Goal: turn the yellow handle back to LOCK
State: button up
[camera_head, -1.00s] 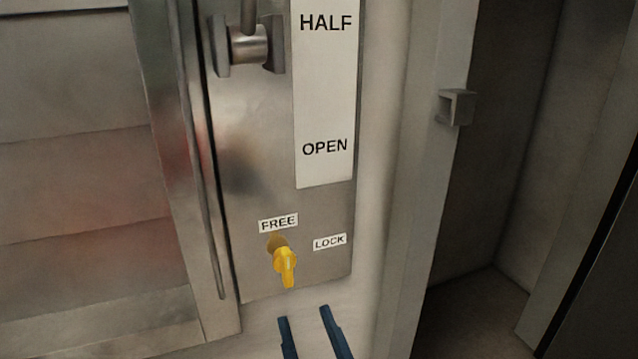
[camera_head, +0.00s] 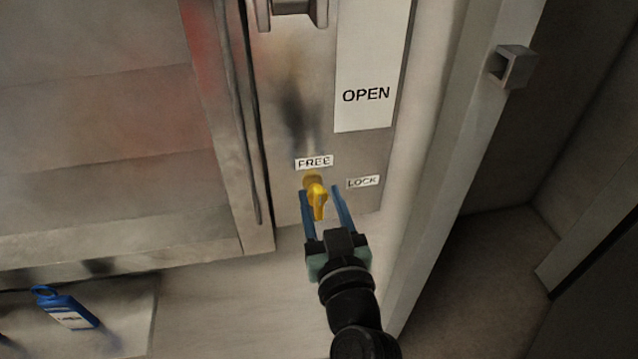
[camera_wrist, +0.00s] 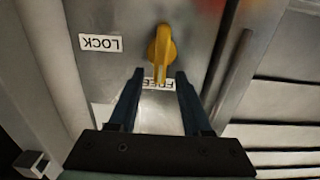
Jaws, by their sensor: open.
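The yellow handle (camera_head: 318,198) sits on a metal plate (camera_head: 290,130), below the FREE label (camera_head: 314,162) and left of the LOCK label (camera_head: 363,182). It hangs downward in the head view. My gripper (camera_head: 319,190) is open, with one blue finger on each side of the handle in the head view.
A white strip marked OPEN (camera_head: 366,94) is above, with a metal bracket (camera_head: 290,8) beside it. A square metal catch (camera_head: 513,66) sticks out from the post at right. A blue labelled object (camera_head: 68,308) lies at lower left. The wall below the plate is bare.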

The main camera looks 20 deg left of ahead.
jog(key=shift+x, duration=1.2)
grip_shut()
